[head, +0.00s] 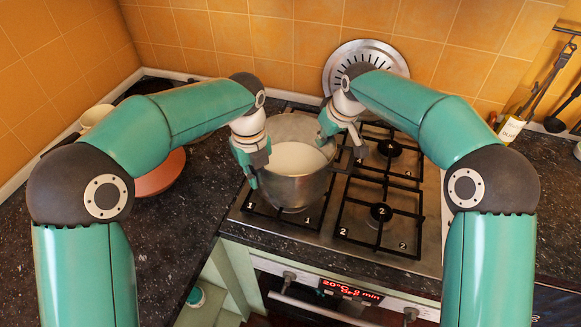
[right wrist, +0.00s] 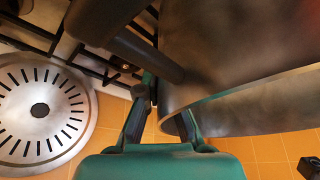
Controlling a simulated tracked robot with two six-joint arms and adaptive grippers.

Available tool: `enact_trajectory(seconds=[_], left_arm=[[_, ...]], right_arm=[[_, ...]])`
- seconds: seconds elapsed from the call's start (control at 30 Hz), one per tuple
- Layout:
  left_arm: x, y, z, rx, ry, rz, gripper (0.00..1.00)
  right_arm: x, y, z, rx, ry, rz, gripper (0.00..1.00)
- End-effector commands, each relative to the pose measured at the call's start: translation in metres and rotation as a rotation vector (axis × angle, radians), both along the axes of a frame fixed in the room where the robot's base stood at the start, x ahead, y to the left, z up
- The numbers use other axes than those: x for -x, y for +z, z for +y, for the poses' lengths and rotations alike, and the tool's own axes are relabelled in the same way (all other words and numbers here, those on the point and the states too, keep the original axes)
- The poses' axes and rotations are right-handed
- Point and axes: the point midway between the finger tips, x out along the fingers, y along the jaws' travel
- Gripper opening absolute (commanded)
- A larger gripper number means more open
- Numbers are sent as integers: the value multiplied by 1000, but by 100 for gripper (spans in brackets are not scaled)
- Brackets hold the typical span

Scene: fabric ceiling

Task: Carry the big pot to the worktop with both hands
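The big pot (head: 291,188) is a grey metal pot, open at the top with a pale inside. It appears upright on the front left burner of the hob. My left gripper (head: 254,172) points down at the pot's left side; its fingertips are close to the wall, and the left handle is hidden. My right gripper (head: 341,137) is at the pot's right rim, by a dark handle. In the right wrist view the right fingers (right wrist: 163,115) are spread, with the dark handle (right wrist: 145,52) just beyond them. The dark speckled worktop (head: 190,215) lies left of the hob.
The gas hob (head: 425,225) has black grates (head: 375,235). A round slotted metal disc (head: 400,62) leans on the tiles behind. A reddish bowl (head: 160,178) sits on the left worktop, partly behind my left arm. An oil bottle (head: 512,127) stands at right. The worktop between bowl and hob is clear.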

Motion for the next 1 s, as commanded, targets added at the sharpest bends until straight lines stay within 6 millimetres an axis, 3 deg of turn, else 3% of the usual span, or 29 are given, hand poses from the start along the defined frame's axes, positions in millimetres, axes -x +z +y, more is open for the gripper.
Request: enact_trajectory(seconds=[0.03,0.27,0.83,1.0], left_arm=[[1,10,-1,1,-4,3,0],[1,20,-1,2,-4,5,0],[2,20,-2,2,-3,6,0],[2,11,-1,3,-3,6,0]], right_arm=[[-2,13,1,-7,-5,-10,0],[-2,24,1,-8,-5,-11,0],[-3,24,2,-9,-5,-13,0],[-3,16,2,-9,-5,-13,0]])
